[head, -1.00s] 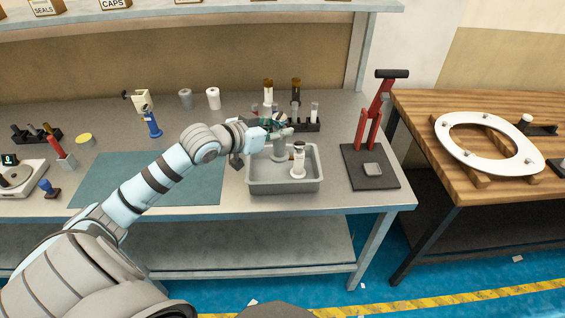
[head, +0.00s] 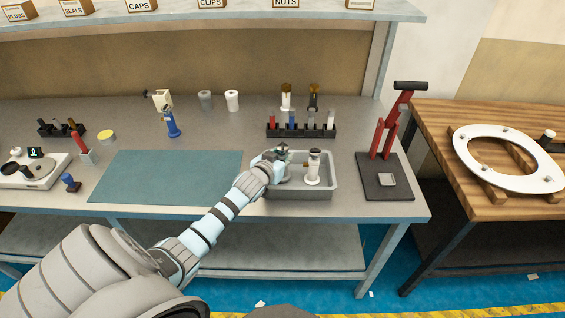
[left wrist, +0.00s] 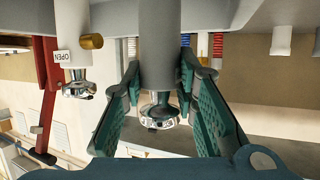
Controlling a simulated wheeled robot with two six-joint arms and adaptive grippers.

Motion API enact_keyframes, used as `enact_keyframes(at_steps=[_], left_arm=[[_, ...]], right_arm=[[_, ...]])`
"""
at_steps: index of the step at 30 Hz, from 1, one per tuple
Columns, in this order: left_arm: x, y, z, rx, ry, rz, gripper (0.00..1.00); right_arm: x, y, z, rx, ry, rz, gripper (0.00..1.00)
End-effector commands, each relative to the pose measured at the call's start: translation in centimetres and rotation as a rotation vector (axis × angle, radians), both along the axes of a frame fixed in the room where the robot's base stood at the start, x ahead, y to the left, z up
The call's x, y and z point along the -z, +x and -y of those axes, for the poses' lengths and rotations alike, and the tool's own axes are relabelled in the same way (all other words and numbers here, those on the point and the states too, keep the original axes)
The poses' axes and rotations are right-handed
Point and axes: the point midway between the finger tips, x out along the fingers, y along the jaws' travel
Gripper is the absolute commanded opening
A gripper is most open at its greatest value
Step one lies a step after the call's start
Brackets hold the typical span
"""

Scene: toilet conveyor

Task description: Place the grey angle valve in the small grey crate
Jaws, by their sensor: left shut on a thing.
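The small grey crate (head: 300,192) stands near the front edge of the grey bench. My left gripper (head: 278,158) is down at the crate's left part. In the left wrist view my left gripper (left wrist: 160,80) is shut on the grey angle valve (left wrist: 158,45), a grey cylinder with a chrome handle. The head view mostly hides this valve behind the gripper. Whether it touches the crate floor cannot be told. A white valve (head: 313,168) stands upright in the crate's right part; its OPEN tag (left wrist: 63,56) shows in the left wrist view. My right gripper is out of view.
A black rack (head: 300,131) with several coloured pieces stands behind the crate. A red press (head: 385,140) on a dark base is to its right. A teal mat (head: 165,175) lies bare to the left. Two brown-topped white and dark bottles (head: 286,98) stand farther back.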

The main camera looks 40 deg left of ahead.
Motion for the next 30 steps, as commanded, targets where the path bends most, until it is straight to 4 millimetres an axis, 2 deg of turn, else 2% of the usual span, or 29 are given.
enact_keyframes(at_steps=[1, 3, 12, 13, 16, 26, 30], left_arm=[[1.1, 0.0, 0.0, 0.000, -0.001, 0.000, 0.00], [1.7, 0.0, 0.0, 0.001, 0.000, 0.000, 0.00], [1.8, 0.0, 0.0, 0.001, 0.000, 0.002, 0.00], [1.9, 0.0, 0.0, 0.001, 0.000, 0.001, 0.30], [1.8, 0.0, 0.0, 0.001, 0.000, 0.000, 0.46], [1.5, 0.0, 0.0, 0.000, 0.000, 0.000, 0.47], [0.9, -1.4, 0.3, 0.002, 0.003, -0.002, 0.47]], right_arm=[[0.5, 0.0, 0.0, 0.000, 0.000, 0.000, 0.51], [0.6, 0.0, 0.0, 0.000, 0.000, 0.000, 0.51], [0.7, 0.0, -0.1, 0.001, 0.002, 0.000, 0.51], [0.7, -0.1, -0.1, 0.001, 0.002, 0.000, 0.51], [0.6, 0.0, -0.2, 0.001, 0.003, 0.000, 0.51], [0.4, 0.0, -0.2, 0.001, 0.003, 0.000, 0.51], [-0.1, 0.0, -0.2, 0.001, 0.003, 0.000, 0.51]])
